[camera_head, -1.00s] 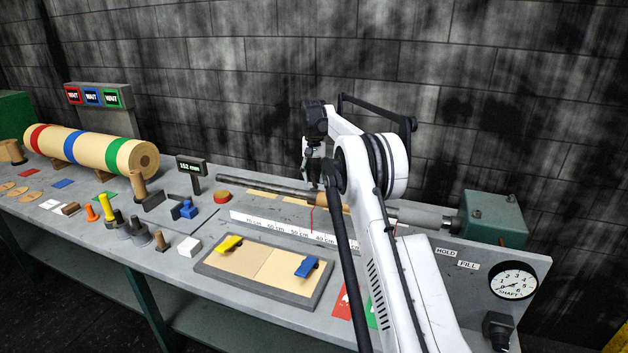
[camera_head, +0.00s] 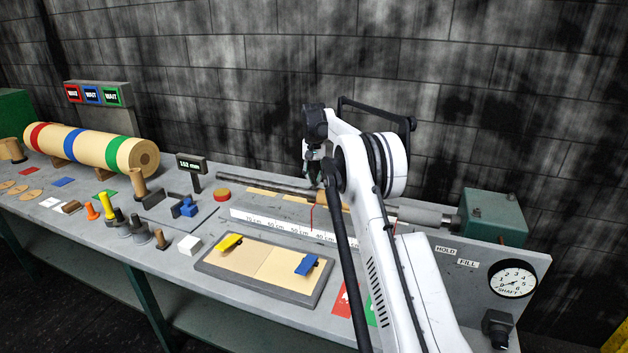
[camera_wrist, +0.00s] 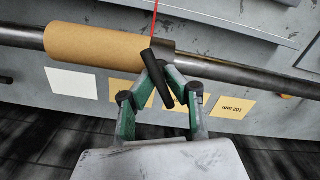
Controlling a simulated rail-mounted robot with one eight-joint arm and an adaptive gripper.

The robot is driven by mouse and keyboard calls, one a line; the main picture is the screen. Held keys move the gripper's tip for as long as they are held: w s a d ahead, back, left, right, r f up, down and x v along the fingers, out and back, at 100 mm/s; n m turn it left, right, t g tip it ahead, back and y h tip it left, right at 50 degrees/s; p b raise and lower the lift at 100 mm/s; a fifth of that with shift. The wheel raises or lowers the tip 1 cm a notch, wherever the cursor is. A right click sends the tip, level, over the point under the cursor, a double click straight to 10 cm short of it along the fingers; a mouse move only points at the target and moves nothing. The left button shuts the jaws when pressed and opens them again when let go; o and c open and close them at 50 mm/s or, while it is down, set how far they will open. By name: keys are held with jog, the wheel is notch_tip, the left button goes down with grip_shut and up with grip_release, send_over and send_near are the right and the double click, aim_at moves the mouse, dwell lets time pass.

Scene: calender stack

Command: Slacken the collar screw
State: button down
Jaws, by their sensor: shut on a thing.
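My gripper (camera_wrist: 160,70) has its green fingers closed together in the wrist view. They are shut on a slim black bar, the collar screw's handle (camera_wrist: 167,98), which lies tilted between them. Its upper end reaches the dark shaft (camera_wrist: 235,70) at the right end of a tan core (camera_wrist: 95,50). In the head view my gripper (camera_head: 314,172) is over the shaft (camera_head: 260,184), partly hidden by my arm.
A thin red line (camera_wrist: 155,18) stands at the core's end. A scale strip (camera_head: 280,227) and a tray (camera_head: 225,270) with yellow and blue clips lie in front of the shaft. A grey-green block (camera_head: 495,217) stands at the shaft's right end.

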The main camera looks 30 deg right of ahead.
aim_at(314, 178)
jog(key=shift+f+n+b, duration=0.2)
jog(key=shift+n+b, duration=0.2)
jog(key=shift+b, duration=0.25)
jog(key=shift+r+n, duration=0.2)
jog(key=shift+n, duration=0.2)
jog(key=c, duration=1.7)
grip_release()
jog(key=shift+r, duration=0.1)
notch_tip(314, 178, up, 12)
jog(key=shift+f, duration=0.1)
